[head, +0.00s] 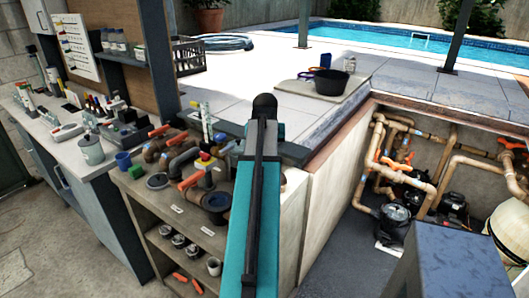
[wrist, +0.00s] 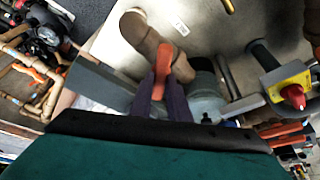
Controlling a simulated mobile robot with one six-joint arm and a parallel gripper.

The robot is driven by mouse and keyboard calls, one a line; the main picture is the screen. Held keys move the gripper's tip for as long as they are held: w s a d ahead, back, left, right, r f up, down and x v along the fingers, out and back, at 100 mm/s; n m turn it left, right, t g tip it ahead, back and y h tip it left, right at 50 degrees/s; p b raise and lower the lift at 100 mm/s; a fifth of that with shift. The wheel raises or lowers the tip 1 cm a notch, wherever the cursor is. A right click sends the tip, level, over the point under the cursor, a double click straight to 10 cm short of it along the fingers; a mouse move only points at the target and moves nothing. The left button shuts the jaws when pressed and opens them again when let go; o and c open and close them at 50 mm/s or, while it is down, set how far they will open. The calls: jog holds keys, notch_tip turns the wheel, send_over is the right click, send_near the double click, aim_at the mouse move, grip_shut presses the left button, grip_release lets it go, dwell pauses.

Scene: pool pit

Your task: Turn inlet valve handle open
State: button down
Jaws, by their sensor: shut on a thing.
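In the wrist view my gripper (wrist: 162,85) is shut on an orange valve handle (wrist: 165,58), with its purple fingers on either side of it. The handle stands beside a brown pipe elbow (wrist: 143,38) and a grey round fitting (wrist: 205,98). In the head view my teal arm covers my gripper and the held handle. Other orange handles show on the pipework there, such as one at the back (head: 160,130) and one in front (head: 190,181). I cannot tell from any label which valve is the inlet.
A yellow box with a red knob (wrist: 290,88) is right of the handle in the wrist view. The bench (head: 135,190) has a shelf of fittings below. A sunken pit with pipes and pumps (head: 395,212) lies to the right. A cluttered counter (head: 60,150) stands left.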

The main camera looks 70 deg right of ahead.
jog(key=n, duration=0.2)
jog(key=n+t+y, duration=0.1)
jog(key=n, duration=0.1)
jog(key=n+t, duration=0.1)
jog(key=n, duration=0.1)
jog(key=shift+s+d+n+p, duration=0.15)
jog(key=shift+d+n+p, duration=0.15)
jog(key=shift+p, duration=0.1)
jog(key=shift+n+t+y, duration=0.4)
jog(key=shift+n+y, duration=0.6)
jog(key=shift+n, duration=1.2)
jog(key=c, duration=1.7)
grip_release()
jog(key=shift+r, duration=0.1)
jog(key=shift+b+v, duration=0.4)
jog(key=shift+v, duration=0.4)
jog(key=b+v, duration=0.2)
jog(key=v, duration=1)
